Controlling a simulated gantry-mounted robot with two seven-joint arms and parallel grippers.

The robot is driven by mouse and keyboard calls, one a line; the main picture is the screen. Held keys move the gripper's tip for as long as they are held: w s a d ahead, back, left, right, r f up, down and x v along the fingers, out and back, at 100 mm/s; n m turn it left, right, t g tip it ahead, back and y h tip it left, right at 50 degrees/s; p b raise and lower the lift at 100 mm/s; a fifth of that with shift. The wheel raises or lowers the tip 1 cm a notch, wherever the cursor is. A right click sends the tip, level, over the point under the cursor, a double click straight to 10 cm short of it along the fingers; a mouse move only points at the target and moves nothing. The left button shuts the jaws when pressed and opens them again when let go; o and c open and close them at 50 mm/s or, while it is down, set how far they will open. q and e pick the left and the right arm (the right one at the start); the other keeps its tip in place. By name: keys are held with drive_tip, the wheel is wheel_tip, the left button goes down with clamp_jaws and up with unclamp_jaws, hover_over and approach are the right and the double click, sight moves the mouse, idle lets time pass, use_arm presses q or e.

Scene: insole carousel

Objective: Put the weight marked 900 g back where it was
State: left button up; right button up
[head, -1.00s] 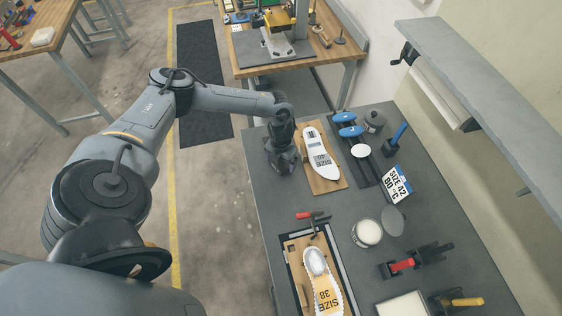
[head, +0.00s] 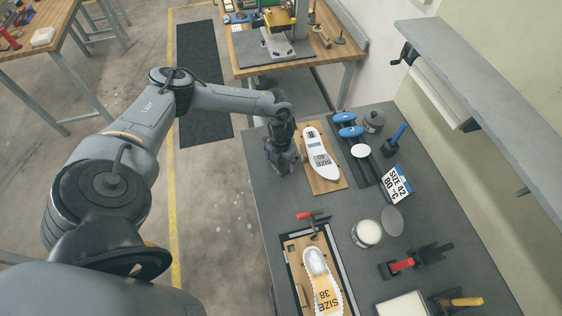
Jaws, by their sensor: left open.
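My left gripper (head: 284,166) is at the left edge of the grey bench (head: 262,208), beside the wooden board with a white insole. It points down and is open; its fingertips are small and dark, and I see nothing held in it. A dark grey round object with a knob (head: 374,121), weight-like, stands at the back of the bench, right of the blue pads. No 900 g marking is legible on it or on anything else, so I cannot tell which thing is that weight. My right gripper is out of view.
A white insole (head: 318,150) lies on its board near my left gripper.

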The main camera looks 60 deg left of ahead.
use_arm(q)
wheel_tip(320, 180, up, 10)
drive_tip(key=shift+r, duration=0.55)
idle(0.3)
